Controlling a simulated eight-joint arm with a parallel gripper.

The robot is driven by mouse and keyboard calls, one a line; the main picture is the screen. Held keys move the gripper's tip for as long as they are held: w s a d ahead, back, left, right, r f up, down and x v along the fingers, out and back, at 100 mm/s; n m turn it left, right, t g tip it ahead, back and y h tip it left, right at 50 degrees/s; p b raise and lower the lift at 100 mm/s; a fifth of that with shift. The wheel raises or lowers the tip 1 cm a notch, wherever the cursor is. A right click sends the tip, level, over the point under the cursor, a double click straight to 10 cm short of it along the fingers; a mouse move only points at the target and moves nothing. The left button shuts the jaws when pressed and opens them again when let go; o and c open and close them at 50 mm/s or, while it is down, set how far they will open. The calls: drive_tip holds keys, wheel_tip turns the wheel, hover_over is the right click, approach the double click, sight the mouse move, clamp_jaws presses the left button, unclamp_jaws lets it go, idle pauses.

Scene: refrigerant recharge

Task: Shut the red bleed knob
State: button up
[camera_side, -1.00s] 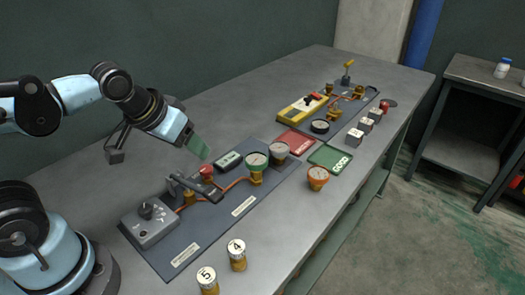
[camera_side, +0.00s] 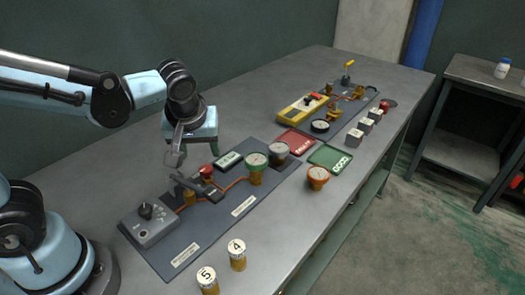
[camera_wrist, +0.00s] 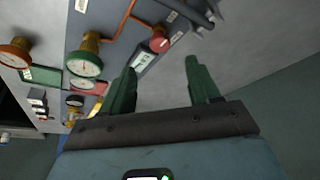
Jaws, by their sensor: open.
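The red bleed knob (camera_side: 206,171) sits on the near dark panel (camera_side: 170,249), behind a dark lever-like handle (camera_side: 207,191). In the wrist view the red knob (camera_wrist: 158,44) shows beyond the fingertips, roughly in line with the space between them. My gripper (camera_side: 200,150) hangs above and a little behind the knob in the side view, apart from it. Its green fingers (camera_wrist: 160,70) are spread with nothing between them. The fingers are partly hidden in the side view.
Red (camera_side: 295,141) and green (camera_side: 330,157) trays lie right. Two numbered cylinders (camera_side: 237,254) stand at the front. Bare table lies behind the panel.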

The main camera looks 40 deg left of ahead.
sight(206, 169)
drive_tip(key=shift+x, duration=4.15)
drive_tip(key=c, duration=1)
drive_tip(key=shift+c, duration=0.2)
